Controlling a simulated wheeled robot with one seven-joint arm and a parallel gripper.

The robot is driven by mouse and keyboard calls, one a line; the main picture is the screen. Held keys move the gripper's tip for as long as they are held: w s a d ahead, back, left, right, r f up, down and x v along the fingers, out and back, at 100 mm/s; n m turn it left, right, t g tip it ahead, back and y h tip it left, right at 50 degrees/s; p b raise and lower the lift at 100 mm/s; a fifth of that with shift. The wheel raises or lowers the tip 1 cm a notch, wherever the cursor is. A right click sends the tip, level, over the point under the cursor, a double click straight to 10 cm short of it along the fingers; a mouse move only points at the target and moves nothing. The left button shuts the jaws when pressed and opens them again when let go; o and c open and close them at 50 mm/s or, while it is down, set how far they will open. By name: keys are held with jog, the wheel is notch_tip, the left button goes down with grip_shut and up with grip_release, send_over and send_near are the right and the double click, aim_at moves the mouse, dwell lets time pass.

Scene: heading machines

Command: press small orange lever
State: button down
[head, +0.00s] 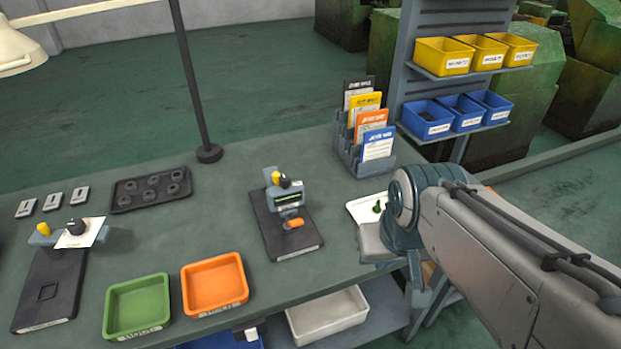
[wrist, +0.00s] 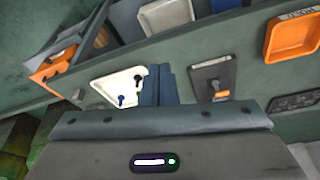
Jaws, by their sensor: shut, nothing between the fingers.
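The small orange lever (head: 296,222) sticks out from the front of a small grey-green device (head: 287,196) on a dark base plate (head: 294,246) on the bench. In the wrist view the lever (wrist: 221,95) shows as a small orange tip at the end of the dark plate (wrist: 210,73). My gripper (wrist: 162,84) shows in the wrist view as two blue-grey fingers, closed together and empty. It is beside the plate and apart from the lever. In the head view my arm hides most of the gripper, to the right of the device.
A white plate (head: 361,207) with a small green-handled part lies right of the device, partly behind my arm. Orange (head: 214,285) and green (head: 137,306) trays stand left. A card rack (head: 346,152) and bin shelf (head: 401,80) stand behind. The bench between tray and device is clear.

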jog(key=w+a+r+n+y+b, duration=0.1)
jog(key=w+a+r, duration=0.5)
jog(key=w+a, duration=0.7)
jog(key=w+n+b, duration=0.1)
jog(key=w+n, duration=0.1)
jog(key=w, duration=0.2)
jog(key=shift+a+t+b, duration=0.3)
jog(key=shift+a, duration=0.1)
jog(key=shift+w, duration=0.1)
send_over(294, 219)
notch_tip(294, 219, down, 9)
jog(key=shift+w+a+p, duration=0.1)
jog(key=shift+p, duration=0.35)
jog(key=f, duration=0.1)
jog(key=s+f, duration=0.1)
jog(key=f, duration=0.1)
jog(key=shift+s+d+f, duration=0.2)
jog(key=shift+d+f, duration=0.05)
jog(key=shift+f, duration=0.35)
